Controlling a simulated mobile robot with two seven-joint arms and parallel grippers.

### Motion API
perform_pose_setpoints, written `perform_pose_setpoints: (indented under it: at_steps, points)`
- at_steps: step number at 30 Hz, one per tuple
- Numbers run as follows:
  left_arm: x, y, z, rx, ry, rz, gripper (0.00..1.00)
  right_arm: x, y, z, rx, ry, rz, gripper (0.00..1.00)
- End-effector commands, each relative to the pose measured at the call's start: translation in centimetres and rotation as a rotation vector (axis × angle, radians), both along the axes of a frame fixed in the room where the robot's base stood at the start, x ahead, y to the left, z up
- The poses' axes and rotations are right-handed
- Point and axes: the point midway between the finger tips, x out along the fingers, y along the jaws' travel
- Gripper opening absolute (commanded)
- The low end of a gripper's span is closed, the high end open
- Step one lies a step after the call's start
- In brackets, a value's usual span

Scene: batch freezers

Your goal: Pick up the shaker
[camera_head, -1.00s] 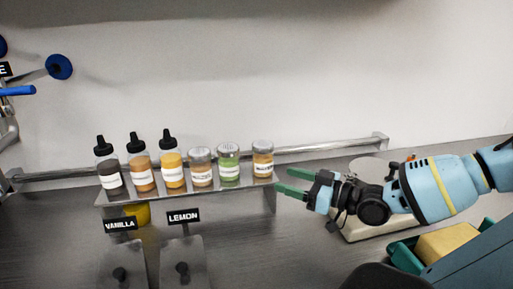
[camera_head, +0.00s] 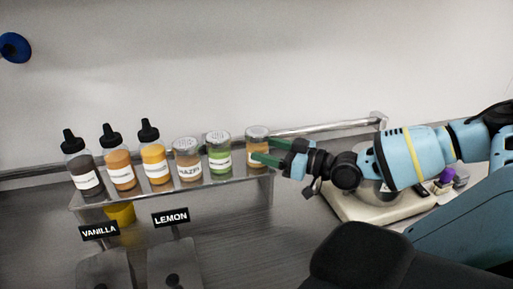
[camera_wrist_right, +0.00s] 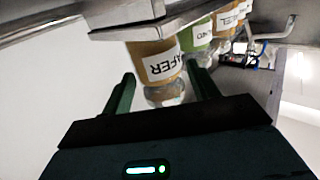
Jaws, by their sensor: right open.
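The shaker (camera_head: 257,135) nearest my right gripper is a clear jar with tan contents, a white label and a grey perforated lid. It stands upright at the right end of a raised metal shelf (camera_head: 230,188). My right gripper (camera_head: 265,150) is open at this shaker, with one green finger crossing in front of it and the other at its far side. My left gripper is out of view.
A green shaker (camera_head: 219,160) and a brown shaker (camera_head: 187,165) stand close to the left on the shelf, then several black-capped squeeze bottles (camera_head: 154,168). A metal rail (camera_head: 325,127) runs behind. A pale scale-like device (camera_head: 350,207) sits under my right arm.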

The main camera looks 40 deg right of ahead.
Motion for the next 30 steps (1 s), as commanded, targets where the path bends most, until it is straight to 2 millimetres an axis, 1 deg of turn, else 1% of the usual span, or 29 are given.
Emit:
perform_pose_setpoints:
  at_steps: [5, 12, 16, 19, 26, 29, 30]
  points:
    - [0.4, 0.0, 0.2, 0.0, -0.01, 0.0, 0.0, 0.5, 0.1, 0.0, -0.001, -0.001, -0.001, 0.6]
    - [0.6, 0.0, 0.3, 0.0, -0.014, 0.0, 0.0, 3.3, 1.0, 0.1, 0.004, -0.004, 0.0, 0.6]
    - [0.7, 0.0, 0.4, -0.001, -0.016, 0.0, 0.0, 4.5, 1.4, 0.1, 0.001, -0.003, -0.001, 0.6]
    - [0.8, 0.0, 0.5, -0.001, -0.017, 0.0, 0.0, 4.9, 1.5, 0.1, 0.001, -0.002, -0.001, 0.6]
    - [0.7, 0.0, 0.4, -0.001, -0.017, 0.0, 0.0, 5.0, 1.5, 0.1, -0.001, 0.0, -0.001, 0.6]
    - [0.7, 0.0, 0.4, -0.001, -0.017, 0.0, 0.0, 5.0, 1.5, 0.0, -0.001, 0.0, -0.001, 0.49]
    - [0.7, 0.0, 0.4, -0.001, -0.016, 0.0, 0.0, 5.0, 1.5, 0.0, -0.001, 0.0, -0.001, 0.44]
